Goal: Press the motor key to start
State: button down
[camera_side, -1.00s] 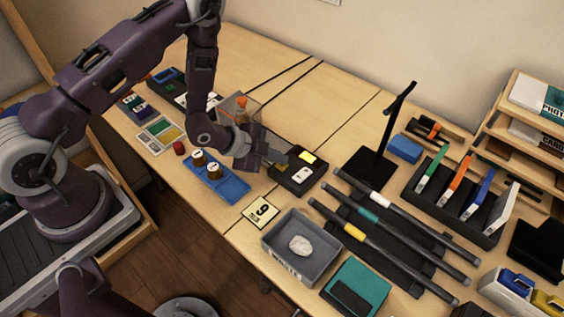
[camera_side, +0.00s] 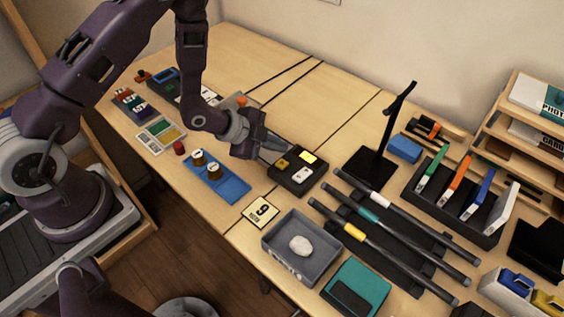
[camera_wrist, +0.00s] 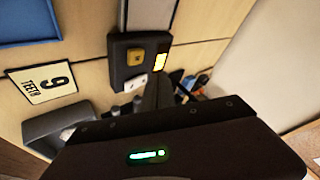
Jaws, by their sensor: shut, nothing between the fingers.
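A dark control box (camera_side: 286,180) sits on the table in the side view, with an amber key (camera_side: 282,163), a white key (camera_side: 303,174) and a bright yellow patch (camera_side: 308,157) on top. I cannot tell from the markings which is the motor key. The box (camera_wrist: 119,70) also shows in the wrist view, with the amber key (camera_wrist: 136,58) and white key (camera_wrist: 134,83) uncovered. My gripper (camera_side: 284,149) is shut and empty, its fingers just behind the box in the side view. Whether they touch it is unclear.
A blue tray (camera_side: 232,190) with two round pieces lies left of the box. A number 9 card (camera_side: 261,211) and a grey bin (camera_side: 285,262) lie in front. A black stand (camera_side: 372,170) and dark rods (camera_side: 410,240) are to the right.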

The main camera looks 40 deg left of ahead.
jog(key=shift+r, duration=1.1)
jog(key=s+a+r+n+y, duration=0.2)
jog(key=a+r+n, duration=0.15)
jog(key=r, duration=0.65)
jog(key=s+a+r+n+y, duration=0.2)
jog(key=s+r+n, duration=0.15)
jog(key=r, duration=0.65)
jog(key=s+d+r+n+g, duration=0.1)
jog(key=s+r+n, duration=0.2)
jog(key=s, duration=0.7)
jog(key=s+d+r+n+g, duration=0.1)
jog(key=s+r+n, duration=0.2)
jog(key=s, duration=0.8)
jog(key=shift+s+d+r+n+g, duration=0.25)
jog(key=shift+r+n+g, duration=0.15)
jog(key=shift+r, duration=0.55)
dwell(1.8)
